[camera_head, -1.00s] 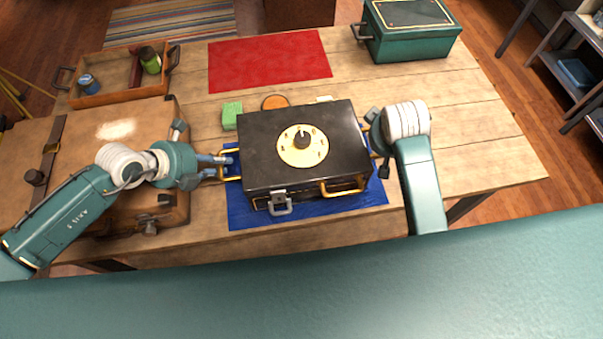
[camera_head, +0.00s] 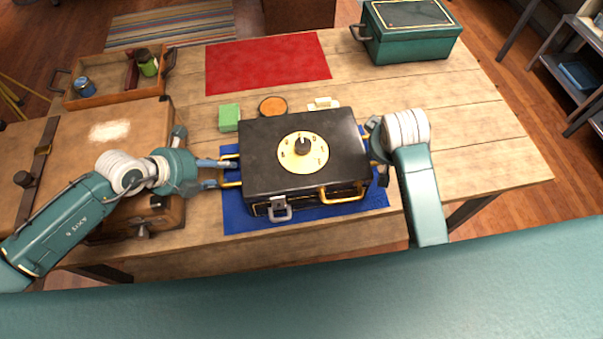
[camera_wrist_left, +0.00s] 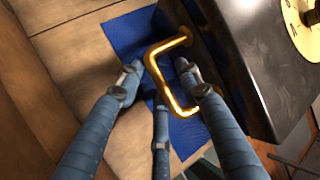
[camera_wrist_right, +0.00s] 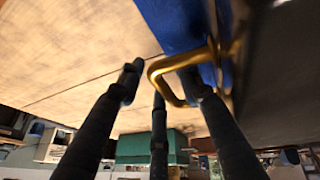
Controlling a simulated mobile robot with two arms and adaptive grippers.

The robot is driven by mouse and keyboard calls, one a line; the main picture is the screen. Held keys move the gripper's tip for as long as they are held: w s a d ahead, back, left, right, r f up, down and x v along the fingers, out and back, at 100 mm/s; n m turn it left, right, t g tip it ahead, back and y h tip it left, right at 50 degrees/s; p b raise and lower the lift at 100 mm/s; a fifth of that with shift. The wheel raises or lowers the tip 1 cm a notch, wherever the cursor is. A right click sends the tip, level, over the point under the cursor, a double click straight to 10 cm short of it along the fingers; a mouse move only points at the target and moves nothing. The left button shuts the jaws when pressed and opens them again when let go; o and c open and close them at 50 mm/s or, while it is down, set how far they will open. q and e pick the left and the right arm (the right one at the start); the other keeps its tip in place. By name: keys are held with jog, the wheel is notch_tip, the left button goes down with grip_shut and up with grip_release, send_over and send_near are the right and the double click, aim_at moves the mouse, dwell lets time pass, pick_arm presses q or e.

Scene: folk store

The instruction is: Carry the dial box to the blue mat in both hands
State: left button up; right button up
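The dial box (camera_head: 265,165) is black with a cream dial (camera_head: 303,152), gold side handles and a front latch. It sits upright over the blue mat (camera_head: 232,212), which shows around its left, front and right edges. My left gripper (camera_head: 229,173) is at the left handle (camera_head: 231,183); in the left wrist view its fingers (camera_wrist_left: 160,82) are spread, with the gold handle (camera_wrist_left: 168,78) between them. My right gripper (camera_head: 377,150) is at the box's right side, partly hidden by its wrist. In the right wrist view its fingers (camera_wrist_right: 163,82) are spread around the right handle (camera_wrist_right: 165,68).
A brown suitcase (camera_head: 75,160) lies left of the mat. A green block (camera_head: 229,117), an orange-topped disc (camera_head: 273,106) and a small pale item (camera_head: 323,104) sit behind the box. A red mat (camera_head: 268,62), wooden tray (camera_head: 115,95) and green case (camera_head: 412,48) are farther back.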

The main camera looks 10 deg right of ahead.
pick_arm(q)
jog(key=shift+s+a+f, duration=0.35)
jog(key=shift+a+f, duration=0.05)
jog(key=shift+a, duration=0.05)
pick_arm(e)
jog(key=shift+w, duration=0.1)
jog(key=shift+a+r, duration=0.15)
jog(key=shift+a, duration=0.3)
jog(key=shift+d, duration=0.1)
jog(key=shift+r, duration=0.15)
pick_arm(q)
jog(key=r+v, duration=0.1)
jog(key=v, duration=0.7)
jog(key=shift+w+d, duration=0.35)
jog(key=shift+d, duration=0.1)
pick_arm(e)
jog(key=v, duration=1.1)
jog(key=shift+s+r, duration=0.25)
jog(key=shift+s, duration=0.05)
pick_arm(q)
jog(key=shift+f, duration=0.15)
